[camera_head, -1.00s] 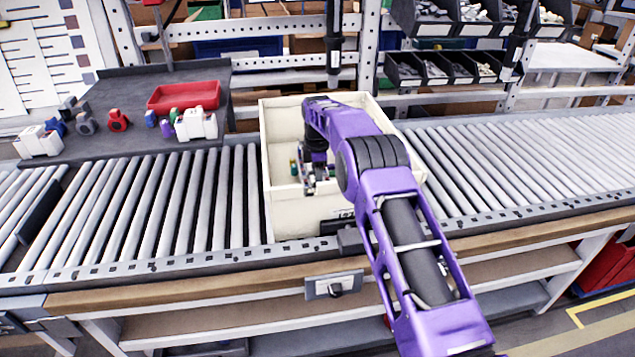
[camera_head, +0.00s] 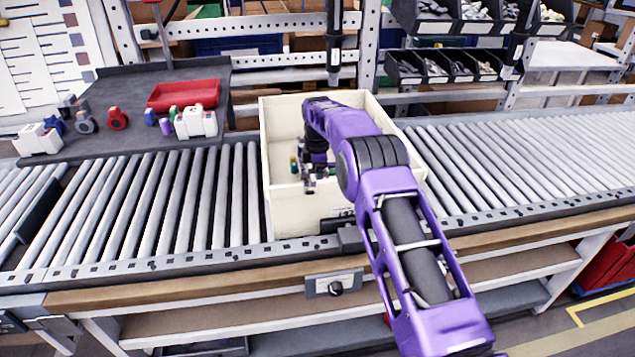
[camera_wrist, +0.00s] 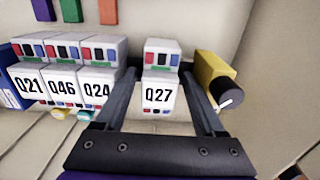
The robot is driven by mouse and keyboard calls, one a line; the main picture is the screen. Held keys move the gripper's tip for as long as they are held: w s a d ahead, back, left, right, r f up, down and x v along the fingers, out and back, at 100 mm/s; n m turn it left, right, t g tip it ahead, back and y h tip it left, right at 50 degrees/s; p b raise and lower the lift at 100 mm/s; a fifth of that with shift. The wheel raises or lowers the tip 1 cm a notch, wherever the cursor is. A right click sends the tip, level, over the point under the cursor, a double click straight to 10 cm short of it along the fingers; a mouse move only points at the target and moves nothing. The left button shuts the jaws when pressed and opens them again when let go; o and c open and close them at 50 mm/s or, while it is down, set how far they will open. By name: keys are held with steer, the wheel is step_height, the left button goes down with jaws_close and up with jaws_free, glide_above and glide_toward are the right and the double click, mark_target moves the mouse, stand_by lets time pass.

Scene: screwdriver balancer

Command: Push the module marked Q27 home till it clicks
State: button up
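The module marked Q27 (camera_wrist: 159,94) is white with red and blue marks and a green patch on top. It stands upright in the middle of the wrist view, to the right of the modules marked Q24 (camera_wrist: 97,88), Q46 (camera_wrist: 63,86) and Q21 (camera_wrist: 30,85), with a gap between. My gripper (camera_wrist: 160,72) has one finger on each side of Q27, with a narrow gap showing at each side. In the head view my gripper (camera_head: 310,183) is inside the cream bin (camera_head: 285,218), partly hidden by my arm. Q27's underside and how deep it sits are hidden.
Purple, green and orange strips stand behind the modules. The bin walls surround my gripper. The bin rests on the roller conveyor (camera_head: 170,200); a red tray (camera_head: 183,95) is at back left.

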steer(key=shift+r, duration=0.15)
step_height(320, 180, up, 17)
steer(key=p, duration=0.3)
stand_by(0.4)
